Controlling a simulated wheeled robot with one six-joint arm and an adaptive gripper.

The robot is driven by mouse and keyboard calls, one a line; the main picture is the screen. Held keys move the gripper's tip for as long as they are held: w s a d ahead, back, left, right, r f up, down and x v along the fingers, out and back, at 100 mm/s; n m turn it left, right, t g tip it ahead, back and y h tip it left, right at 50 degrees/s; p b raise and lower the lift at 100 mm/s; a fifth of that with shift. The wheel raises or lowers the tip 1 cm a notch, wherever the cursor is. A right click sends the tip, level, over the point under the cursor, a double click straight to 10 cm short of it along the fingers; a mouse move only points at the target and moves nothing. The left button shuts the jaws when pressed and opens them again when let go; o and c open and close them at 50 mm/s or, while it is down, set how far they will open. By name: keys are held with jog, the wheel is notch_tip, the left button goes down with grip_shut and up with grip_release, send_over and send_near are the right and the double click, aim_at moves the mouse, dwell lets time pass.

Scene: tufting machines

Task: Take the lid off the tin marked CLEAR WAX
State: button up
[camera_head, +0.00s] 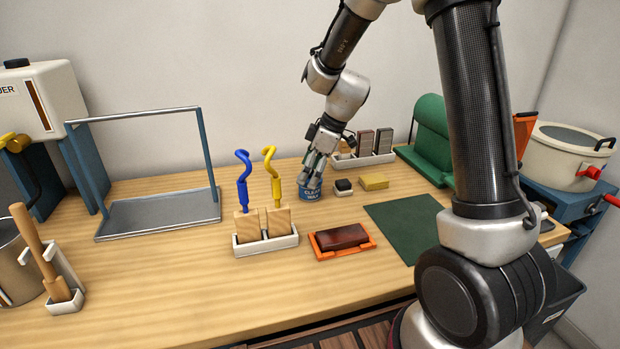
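A small blue tin (310,193) with a pale label stands on the workbench near the middle; the lettering is small, but it seems to begin "CLEA". My gripper (311,179) points down right over the tin, with its fingers at the tin's top. The fingers cover most of the lid, so I cannot make out the lid itself. I cannot tell whether the fingers touch the lid or are closed on it. The tin stands upright on the wood.
A white holder (268,244) with wooden blocks and blue and yellow hooked tools stands front left. A reddish-brown block in an orange tray (342,255) and a green mat (405,222) lie in front.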

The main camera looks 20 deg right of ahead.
jog(key=shift+c, duration=0.3)
jog(key=c, duration=0.8)
jog(key=shift+o, duration=0.2)
jog(key=shift+r, duration=0.1)
